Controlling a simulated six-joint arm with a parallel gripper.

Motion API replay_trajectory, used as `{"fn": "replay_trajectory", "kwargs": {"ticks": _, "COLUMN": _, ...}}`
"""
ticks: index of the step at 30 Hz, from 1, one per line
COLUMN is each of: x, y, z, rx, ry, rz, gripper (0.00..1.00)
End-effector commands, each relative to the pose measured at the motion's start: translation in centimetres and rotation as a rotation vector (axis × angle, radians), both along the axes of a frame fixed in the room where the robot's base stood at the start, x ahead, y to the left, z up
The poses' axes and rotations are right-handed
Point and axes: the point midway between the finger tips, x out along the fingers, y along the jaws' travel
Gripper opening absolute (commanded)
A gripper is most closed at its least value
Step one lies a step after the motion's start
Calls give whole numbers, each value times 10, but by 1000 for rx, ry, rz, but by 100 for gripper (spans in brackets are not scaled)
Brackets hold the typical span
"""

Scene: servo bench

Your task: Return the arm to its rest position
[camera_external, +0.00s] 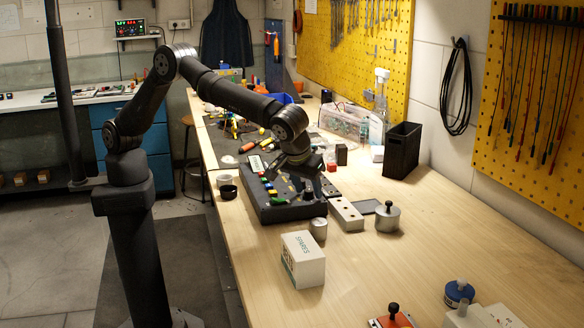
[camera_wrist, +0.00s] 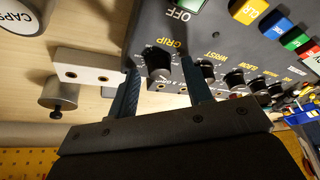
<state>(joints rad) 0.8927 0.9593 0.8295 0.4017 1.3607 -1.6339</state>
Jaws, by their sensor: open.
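My arm reaches over the bench, and my gripper (camera_external: 304,182) points down at the dark control box (camera_external: 270,208) with coloured buttons. In the wrist view my gripper (camera_wrist: 165,78) is open, its two dark fingers apart and nothing held. The black GRIP knob (camera_wrist: 154,66) shows between the fingertips; I cannot tell how far above it they are. More black knobs (camera_wrist: 236,86) run along the box's panel to the right. In the external view the gripper hides part of the panel.
A drilled metal block (camera_external: 346,214), a knobbed weight (camera_external: 387,217) and a small cylinder (camera_external: 318,229) sit beside the control box. A black bin (camera_external: 402,150) stands behind.

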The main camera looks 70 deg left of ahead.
Motion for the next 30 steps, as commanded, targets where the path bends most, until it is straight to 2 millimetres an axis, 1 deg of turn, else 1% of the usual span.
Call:
{"fn": "replay_trajectory", "kwargs": {"ticks": 12, "x": -1, "y": 3, "z": 0, "rx": 0, "ry": 0, "rz": -379, "gripper": 46}}
{"fn": "replay_trajectory", "kwargs": {"ticks": 30, "x": -1, "y": 5, "z": 1, "rx": 0, "ry": -2, "rz": -834, "gripper": 46}}
